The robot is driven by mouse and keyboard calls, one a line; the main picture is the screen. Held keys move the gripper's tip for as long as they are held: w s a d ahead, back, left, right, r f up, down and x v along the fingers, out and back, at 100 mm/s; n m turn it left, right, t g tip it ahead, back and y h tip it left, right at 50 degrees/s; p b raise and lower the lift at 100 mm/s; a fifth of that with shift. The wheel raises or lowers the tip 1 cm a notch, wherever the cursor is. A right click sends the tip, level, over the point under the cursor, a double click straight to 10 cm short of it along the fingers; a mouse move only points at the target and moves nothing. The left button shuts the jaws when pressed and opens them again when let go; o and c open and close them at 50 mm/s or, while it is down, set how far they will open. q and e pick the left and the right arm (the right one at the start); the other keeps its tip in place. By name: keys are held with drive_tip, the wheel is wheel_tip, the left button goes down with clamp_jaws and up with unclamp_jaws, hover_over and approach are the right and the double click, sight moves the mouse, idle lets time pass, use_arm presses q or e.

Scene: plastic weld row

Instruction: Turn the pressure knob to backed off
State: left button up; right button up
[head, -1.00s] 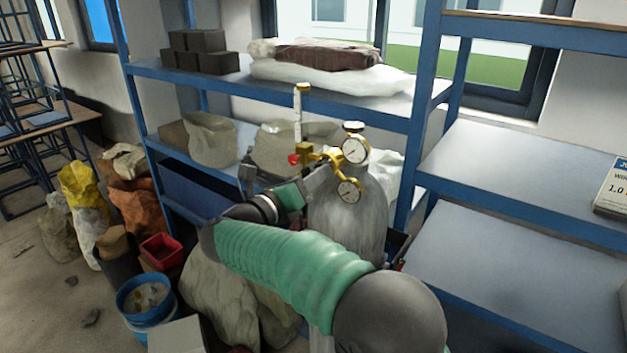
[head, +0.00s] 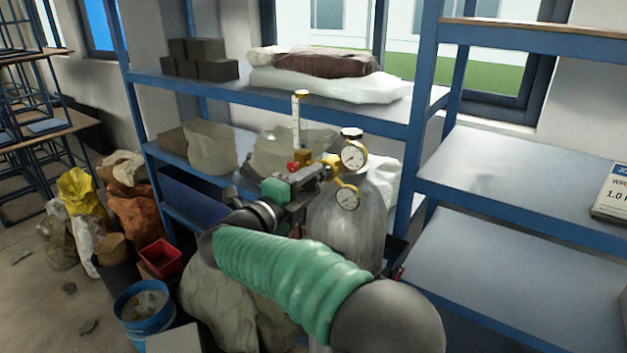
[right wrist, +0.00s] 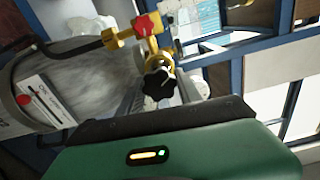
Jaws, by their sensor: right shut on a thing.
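The brass regulator (head: 331,160) with two round gauges (head: 354,154) sits on top of the grey gas cylinder (head: 345,232). The black lobed pressure knob (right wrist: 158,84) shows in the right wrist view below the brass body; in the head view my gripper hides it. A small red knob (head: 293,167) is beside it and shows in the right wrist view too (right wrist: 145,25). My right gripper (head: 318,173) is at the regulator's front and is shut on the pressure knob. The knob's angle cannot be read. My left gripper is out of view.
A clear flow tube (head: 299,118) rises from the regulator. Blue shelving (head: 270,100) with sacks and blocks stands close behind. Sacks, a red bin (head: 160,258) and a blue bucket (head: 143,302) crowd the floor at left. The right shelves are mostly bare.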

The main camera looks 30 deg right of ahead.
drive_tip(key=n+p, duration=0.1)
drive_tip(key=n, duration=0.1)
drive_tip(key=n+p, duration=0.1)
drive_tip(key=n, duration=0.1)
drive_tip(key=n+p, duration=0.1)
drive_tip(key=shift+w+a+f+n, duration=0.15)
drive_tip(key=shift+a+n, duration=0.1)
drive_tip(key=shift+n, duration=0.15)
drive_tip(key=n+p, duration=0.4)
drive_tip(key=shift+a+n, duration=0.1)
drive_tip(key=shift+n, duration=0.2)
drive_tip(key=n+p, duration=0.7)
drive_tip(key=shift+n+p, duration=1.9)
drive_tip(key=shift+p, duration=0.1)
drive_tip(key=o, duration=1.4)
drive_tip(key=shift+c, duration=0.2)
